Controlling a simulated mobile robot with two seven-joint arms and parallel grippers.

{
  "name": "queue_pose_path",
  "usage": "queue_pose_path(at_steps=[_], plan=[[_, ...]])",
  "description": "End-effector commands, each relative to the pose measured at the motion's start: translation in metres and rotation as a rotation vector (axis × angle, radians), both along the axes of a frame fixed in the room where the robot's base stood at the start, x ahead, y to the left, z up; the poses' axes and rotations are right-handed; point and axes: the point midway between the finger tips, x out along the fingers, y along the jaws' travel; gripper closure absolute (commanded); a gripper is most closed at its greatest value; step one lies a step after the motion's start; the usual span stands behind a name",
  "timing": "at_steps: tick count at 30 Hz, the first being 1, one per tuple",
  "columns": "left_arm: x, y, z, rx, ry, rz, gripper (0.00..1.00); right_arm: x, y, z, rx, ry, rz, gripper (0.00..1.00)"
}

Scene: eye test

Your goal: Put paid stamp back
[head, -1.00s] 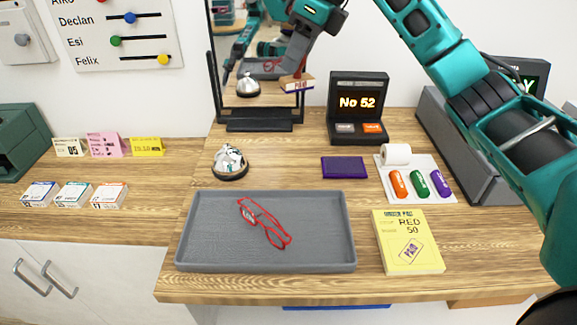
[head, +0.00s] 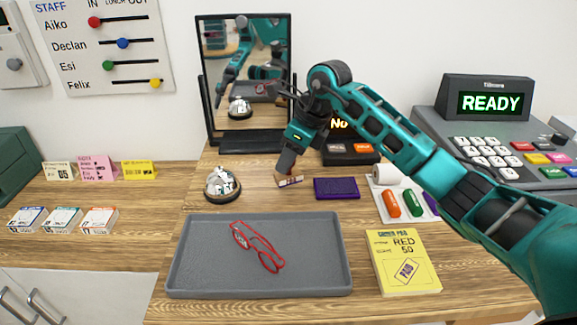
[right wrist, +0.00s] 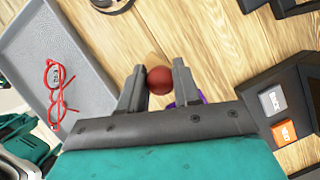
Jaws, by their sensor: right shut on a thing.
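The paid stamp shows as a small wooden block with a lettered label (head: 289,181), low at the desk left of the purple ink pad (head: 337,188). Whether it touches the desk is unclear. My right gripper (head: 287,163) is above the block, shut on the stamp's handle. The yellow pad (head: 403,262), reading "RED 50", bears a purple PAID mark. My left gripper is not directly in view.
A grey tray (head: 190,276) with red glasses (head: 257,246) lies in front. A bell (head: 222,184) stands left of the stamp, a mirror (head: 245,75) behind.

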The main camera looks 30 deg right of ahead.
Motion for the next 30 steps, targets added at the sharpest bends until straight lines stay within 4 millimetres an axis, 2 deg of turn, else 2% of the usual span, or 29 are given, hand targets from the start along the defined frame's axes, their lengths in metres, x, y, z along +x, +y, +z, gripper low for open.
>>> queue_pose_path(at_steps=[1, 5, 16, 17, 18, 24, 30], plan=[[0.000, 0.000, 0.000, -0.001, 0.000, 0.001, 0.57, -0.001, 0.001, -0.010, 0.002, 0.004, 0.000, 0.87], [0.001, 0.000, 0.000, -0.001, -0.001, 0.001, 0.57, 0.000, 0.001, -0.026, 0.001, 0.003, 0.001, 0.87], [0.002, 0.000, -0.003, -0.001, -0.004, 0.001, 0.57, 0.000, 0.000, -0.031, 0.000, 0.000, 0.001, 0.87], [0.002, 0.000, -0.002, -0.001, -0.004, 0.001, 0.57, 0.000, 0.000, -0.030, 0.000, 0.000, 0.001, 0.66], [0.002, 0.000, -0.001, -0.001, -0.004, 0.001, 0.57, 0.000, 0.000, -0.029, 0.001, 0.001, 0.000, 0.62], [0.002, 0.000, -0.001, -0.001, -0.004, 0.002, 0.57, 0.000, 0.000, -0.029, 0.000, 0.001, 0.000, 0.43], [0.002, 0.000, -0.001, -0.001, -0.004, 0.002, 0.57, 0.000, 0.000, -0.029, 0.001, 0.001, 0.000, 0.42]])
